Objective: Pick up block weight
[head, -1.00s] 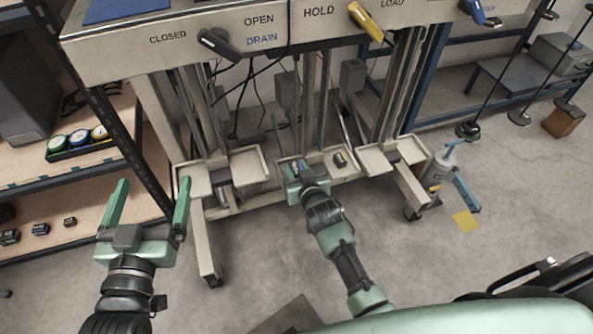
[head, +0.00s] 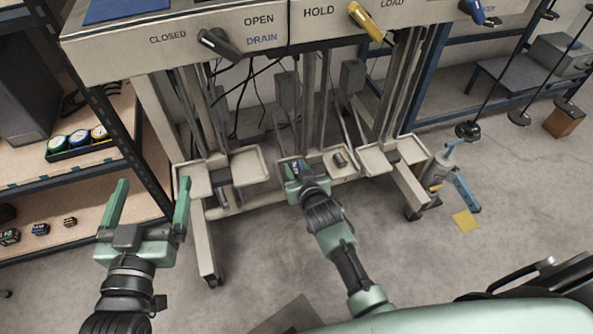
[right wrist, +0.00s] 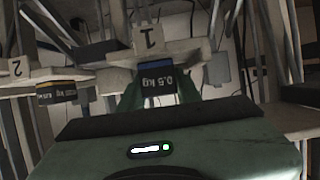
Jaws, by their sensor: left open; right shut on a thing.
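My right gripper (head: 294,170) reaches down to the low middle tray of the lever frame. In the right wrist view, it is shut on a dark block weight (right wrist: 158,80) with a blue band marked 0.5 kg. The block is between the green fingers, below a tag marked 1. I cannot tell whether it still touches the tray.
The beige frame's front panel (head: 180,40) with lever handles stands above the trays. Side pans (head: 250,166) flank the middle tray. A shelf (head: 85,205) at left holds small dark blocks (head: 40,229). A spray bottle (head: 438,170) stands at right. The front floor is mostly clear.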

